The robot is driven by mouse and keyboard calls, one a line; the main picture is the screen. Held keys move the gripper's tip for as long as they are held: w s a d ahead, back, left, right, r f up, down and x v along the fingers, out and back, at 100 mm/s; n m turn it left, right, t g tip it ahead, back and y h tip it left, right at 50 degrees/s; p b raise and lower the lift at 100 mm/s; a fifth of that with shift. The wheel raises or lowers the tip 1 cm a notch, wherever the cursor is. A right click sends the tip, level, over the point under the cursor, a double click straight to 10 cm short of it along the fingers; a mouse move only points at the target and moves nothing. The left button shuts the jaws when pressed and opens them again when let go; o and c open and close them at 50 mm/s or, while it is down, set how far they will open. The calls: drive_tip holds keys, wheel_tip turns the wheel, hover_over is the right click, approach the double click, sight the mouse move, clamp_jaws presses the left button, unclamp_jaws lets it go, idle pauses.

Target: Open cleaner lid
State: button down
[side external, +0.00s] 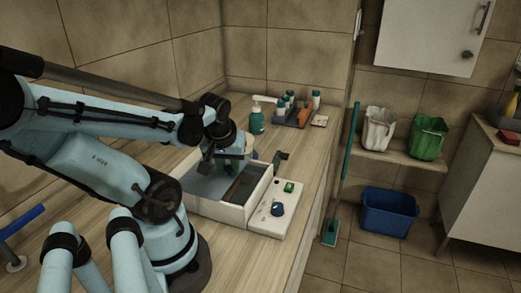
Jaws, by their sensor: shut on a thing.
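The cleaner is a white box (237,215) on the wooden counter, with a control panel at its right side. A flat grey-blue panel (211,186), which looks like its lid, covers the left part of the top. A dark brown opening (243,186) shows to the right of it. My gripper (229,161) points down over the far part of the box, at the lid. It is shut on what appears to be the lid's grip; the contact is small and partly hidden by my own wrist.
The panel carries a dark blue knob (278,208) and a green button (289,187). A teal pump bottle (257,120) and an orange-grey rack (292,112) stand farther back. The counter's right strip is clear.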

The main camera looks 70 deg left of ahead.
sight(214, 171)
drive_tip(key=shift+s+a, duration=1.55)
drive_tip(key=shift+a, duration=0.05)
drive_tip(key=c, duration=0.9)
unclamp_jaws()
drive_tip(key=shift+r, duration=0.1)
drive_tip(key=shift+v, duration=2.3)
wheel_tip(214, 171, up, 7)
drive_tip(key=shift+d+r, duration=0.1)
